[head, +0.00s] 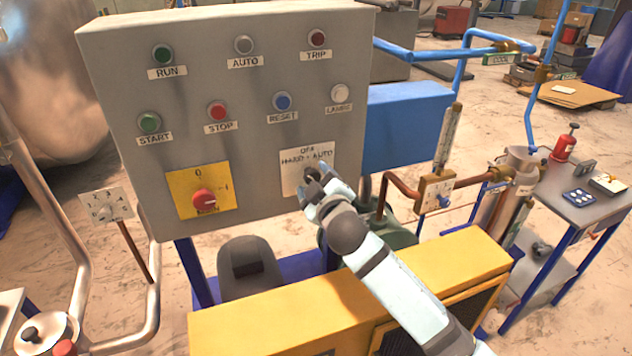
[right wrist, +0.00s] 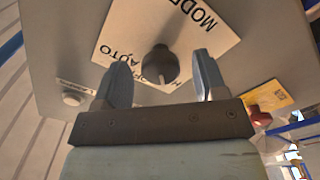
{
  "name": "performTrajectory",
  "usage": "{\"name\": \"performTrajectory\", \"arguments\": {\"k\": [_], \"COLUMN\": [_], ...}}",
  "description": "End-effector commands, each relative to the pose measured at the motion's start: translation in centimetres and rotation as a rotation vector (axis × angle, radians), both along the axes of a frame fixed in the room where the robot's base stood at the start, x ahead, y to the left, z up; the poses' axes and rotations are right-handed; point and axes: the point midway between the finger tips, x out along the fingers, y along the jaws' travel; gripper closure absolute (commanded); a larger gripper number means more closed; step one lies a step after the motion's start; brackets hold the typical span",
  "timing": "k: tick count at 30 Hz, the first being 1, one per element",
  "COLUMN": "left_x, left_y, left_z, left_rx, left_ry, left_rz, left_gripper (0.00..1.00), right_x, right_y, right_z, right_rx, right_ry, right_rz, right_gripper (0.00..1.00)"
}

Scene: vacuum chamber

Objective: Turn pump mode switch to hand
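The pump mode switch is a round black knob on a white card (head: 292,182) lettered OFF, HAND and AUTO, low on the right of the grey panel's front. In the right wrist view the knob (right wrist: 159,62) appears between my fingers, with AUTO left of it and a partly hidden H to its right. A pale mark on the knob points down in that view, between these two words. My right gripper (head: 316,188) is at the switch, open, one finger on each side of the knob. Contact cannot be told. My left gripper is out of view.
The grey panel (head: 226,75) also carries several lamps and buttons and a red rotary switch (head: 204,200) on a yellow plate. A yellow housing (head: 260,325) lies below my right arm. A valve with a brass body (head: 436,190) and a side table (head: 590,205) stand to the right.

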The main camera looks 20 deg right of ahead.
Motion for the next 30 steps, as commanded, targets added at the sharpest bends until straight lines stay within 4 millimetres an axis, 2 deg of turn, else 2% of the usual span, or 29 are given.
{"name": "performTrajectory", "arguments": {"k": [5, 8, 21, 25, 30], "left_x": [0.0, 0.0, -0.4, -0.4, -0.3], "left_y": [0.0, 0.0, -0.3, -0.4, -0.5], "left_z": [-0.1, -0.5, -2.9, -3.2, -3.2], "left_rx": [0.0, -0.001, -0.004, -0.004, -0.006], "left_ry": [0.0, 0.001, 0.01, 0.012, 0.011], "left_rz": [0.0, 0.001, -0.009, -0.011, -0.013], "left_gripper": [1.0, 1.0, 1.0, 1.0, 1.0], "right_x": [-0.4, -1.4, -10.9, -12.7, -13.7], "right_y": [0.0, 0.0, -0.3, -0.4, -0.5], "right_z": [-0.1, -0.2, -0.3, -0.2, -0.1], "right_rx": [0.001, 0.001, 0.002, 0.001, 0.001], "right_ry": [0.001, 0.0, 0.002, 0.001, 0.001], "right_rz": [0.001, 0.001, 0.001, 0.001, 0.001], "right_gripper": [0.35, 0.35, 0.35, 0.35, 0.35]}}
